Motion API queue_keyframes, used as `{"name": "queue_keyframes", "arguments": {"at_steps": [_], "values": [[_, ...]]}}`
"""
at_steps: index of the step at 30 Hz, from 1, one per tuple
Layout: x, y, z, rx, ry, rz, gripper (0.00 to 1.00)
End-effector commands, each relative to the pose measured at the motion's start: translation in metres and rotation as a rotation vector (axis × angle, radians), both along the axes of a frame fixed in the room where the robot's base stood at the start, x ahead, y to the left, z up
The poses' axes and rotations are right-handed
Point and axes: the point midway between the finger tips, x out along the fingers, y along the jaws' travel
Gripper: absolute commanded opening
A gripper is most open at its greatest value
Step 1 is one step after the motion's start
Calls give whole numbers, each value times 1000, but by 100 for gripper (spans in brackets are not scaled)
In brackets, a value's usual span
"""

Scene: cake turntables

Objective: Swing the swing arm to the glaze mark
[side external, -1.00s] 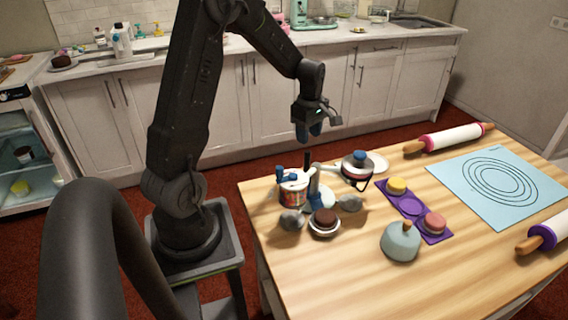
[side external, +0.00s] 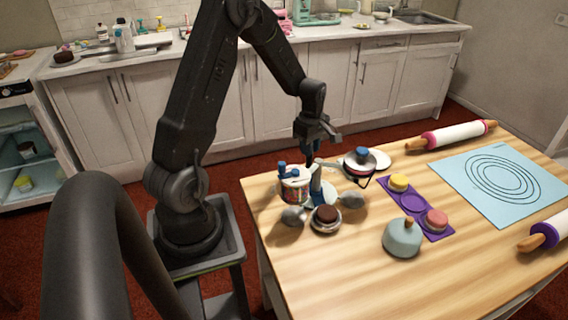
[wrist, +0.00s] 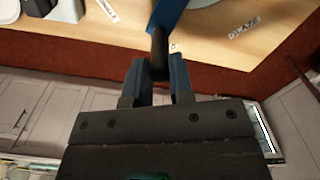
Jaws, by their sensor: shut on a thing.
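The handle stands at the end of the blue swing arm (wrist: 168,15), which also shows below my gripper in the side view (side external: 316,184). White labels lie on the table to either side of the arm, one at the left (wrist: 108,9) and one at the right (wrist: 243,27). Their lettering is too small to read, so I cannot tell which is the glaze mark.
A purple tray (side external: 413,203) and a grey-blue dome (side external: 402,238) lie to the right.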

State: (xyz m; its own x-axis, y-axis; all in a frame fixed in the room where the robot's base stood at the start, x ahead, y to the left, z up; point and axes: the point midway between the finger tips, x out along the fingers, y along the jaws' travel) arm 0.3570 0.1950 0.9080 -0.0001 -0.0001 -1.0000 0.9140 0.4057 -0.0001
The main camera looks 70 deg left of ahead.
Motion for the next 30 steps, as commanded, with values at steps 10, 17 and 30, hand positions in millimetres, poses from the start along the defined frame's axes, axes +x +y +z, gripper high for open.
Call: {"name": "queue_keyframes", "arguments": {"at_steps": [10,17,30], "values": [[-5,0,1,0,0,1,6],[-20,1,1,0,0,1,6],[-29,1,1,-1,0,0,6]]}}
